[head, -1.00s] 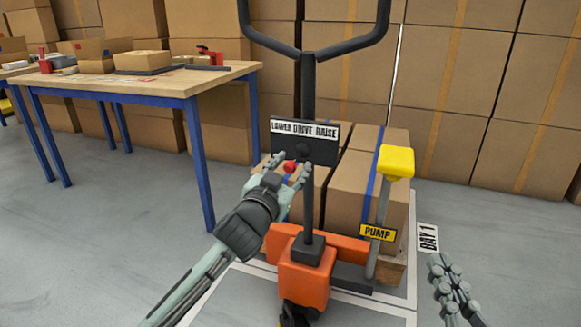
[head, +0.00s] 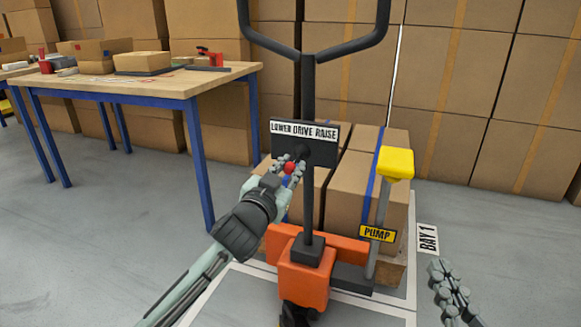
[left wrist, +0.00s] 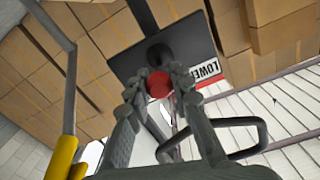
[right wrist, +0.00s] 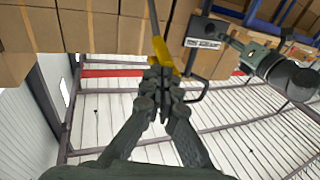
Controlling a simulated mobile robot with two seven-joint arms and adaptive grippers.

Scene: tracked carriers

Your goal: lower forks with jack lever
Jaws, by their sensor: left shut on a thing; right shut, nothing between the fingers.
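The jack's dark lever plate (head: 318,152) is labelled LOWER DRIVE RAISE and sits on the handle post. The lever's red knob (head: 289,168) is at the LOWER side of the plate. My left gripper (head: 287,165) is shut on the red knob, which also shows between its fingers in the left wrist view (left wrist: 159,84). The orange jack body (head: 306,272) stands below. My right gripper (head: 447,272) is shut and empty, to the right of the jack. It also shows in the right wrist view (right wrist: 161,82). The forks are hidden under the load.
Strapped cartons (head: 352,205) sit on a wooden pallet behind the handle. A blue-legged workbench (head: 150,88) is at the left. The BAY 1 sign (head: 427,238) lies on the floor. Stacked boxes line the back.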

